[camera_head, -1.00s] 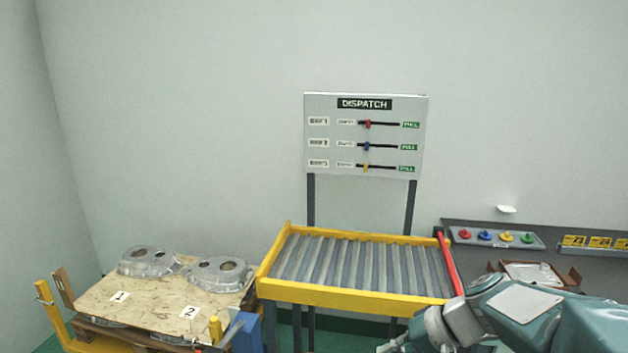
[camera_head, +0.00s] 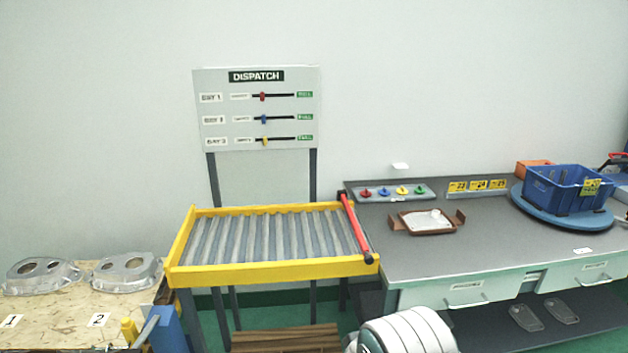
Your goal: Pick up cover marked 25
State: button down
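Yellow number plates (camera_head: 478,186) stand along the back of the grey bench; the rightmost is too small to read surely as 25. No cover with a readable 25 shows. Two flat grey cover-like plates (camera_head: 526,317) and (camera_head: 562,311) lie on the dark shelf under the bench, with no legible number. A pale metal part (camera_head: 428,221) sits in a brown holder on the bench top. A blue crate (camera_head: 562,193) with a yellow tag stands at the right; its contents are mostly hidden. My gripper is out of view; only a white part of my arm shows at the bottom.
A yellow-framed roller conveyor (camera_head: 270,273) with a red bar stands left of the bench. A blue turntable (camera_head: 535,208) carries the crate. Bench drawers (camera_head: 470,288) are shut. The front middle bench top is clear.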

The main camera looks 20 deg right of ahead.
aim_at(433, 220)
jog(key=i+l, duration=0.15)
jog(key=l, duration=0.25)
jog(key=i+l, duration=0.1)
jog(key=l, duration=0.3)
jog(key=i+l, duration=0.15)
jog(key=l, duration=0.25)
jog(key=i+l, duration=0.1)
jog(key=l, duration=0.3)
jog(key=i+l, duration=0.15)
jog(key=l, duration=0.25)
jog(key=i+l, duration=0.15)
jog(key=l, duration=0.25)
jog(key=i+l, duration=0.1)
jog(key=l, duration=0.3)
jog(key=i+l, duration=0.15)
jog(key=l, duration=0.25)
